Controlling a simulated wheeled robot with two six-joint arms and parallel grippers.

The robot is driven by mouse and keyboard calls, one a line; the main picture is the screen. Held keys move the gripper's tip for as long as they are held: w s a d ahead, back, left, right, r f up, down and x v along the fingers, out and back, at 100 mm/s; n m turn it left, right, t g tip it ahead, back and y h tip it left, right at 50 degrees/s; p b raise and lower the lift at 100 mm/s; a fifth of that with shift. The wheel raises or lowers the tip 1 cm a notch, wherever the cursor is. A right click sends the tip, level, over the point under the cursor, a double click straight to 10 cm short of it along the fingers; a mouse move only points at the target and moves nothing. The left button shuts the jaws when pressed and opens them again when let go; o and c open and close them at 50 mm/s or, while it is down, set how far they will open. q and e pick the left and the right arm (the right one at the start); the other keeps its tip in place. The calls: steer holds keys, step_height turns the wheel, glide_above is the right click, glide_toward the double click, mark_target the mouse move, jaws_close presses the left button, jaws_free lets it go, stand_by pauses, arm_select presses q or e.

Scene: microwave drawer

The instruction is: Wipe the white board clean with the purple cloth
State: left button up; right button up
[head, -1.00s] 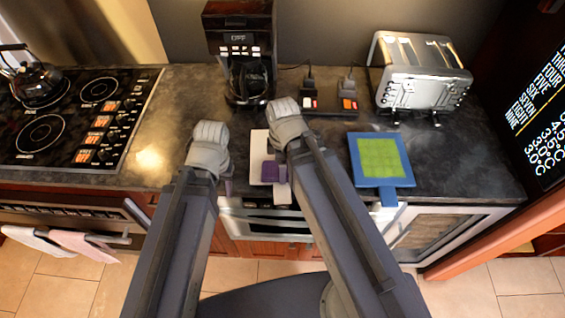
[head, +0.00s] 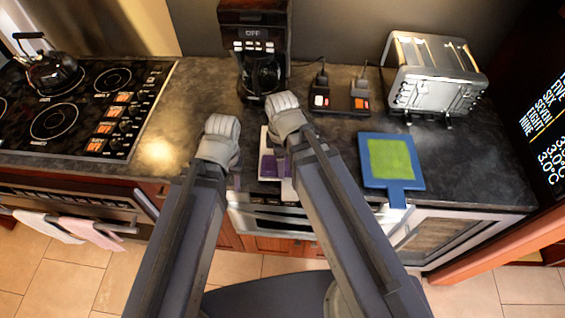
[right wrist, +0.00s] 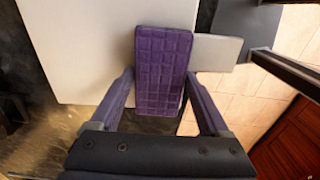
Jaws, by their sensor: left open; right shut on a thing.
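The white board (head: 265,138) lies flat on the dark counter near its front edge, partly hidden by my right arm in the head view. It also shows pale in the right wrist view (right wrist: 85,45), with its handle (right wrist: 216,52) at the right. The purple cloth (right wrist: 163,45) is a quilted block between the fingers of my right gripper (right wrist: 160,78), which is shut on it over the board. The cloth also shows in the head view (head: 268,166). Contact with the board is unclear. My left gripper (head: 237,180) is open and empty, left of the board. No marks are discernible on the visible board.
A blue board with a green panel (head: 390,160) lies to the right. A coffee maker (head: 253,45), a dark stand (head: 340,100) and a toaster (head: 435,75) stand behind. The stove (head: 75,110) is at left. Counter left of the board is clear.

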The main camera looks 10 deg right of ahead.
steer(key=shift+w+d, duration=0.15)
steer(key=shift+w, duration=0.45)
steer(key=shift+w, duration=0.1)
steer(key=shift+w+d, duration=0.2)
steer(key=shift+w, duration=0.8)
steer(key=shift+w, duration=0.1)
steer(key=shift+w+d, duration=0.2)
steer(key=shift+w, duration=0.7)
steer(key=shift+w, duration=0.1)
steer(key=shift+w+d, duration=0.2)
steer(key=shift+w, duration=0.85)
steer(key=shift+w+d, duration=0.25)
steer(key=shift+w, duration=0.75)
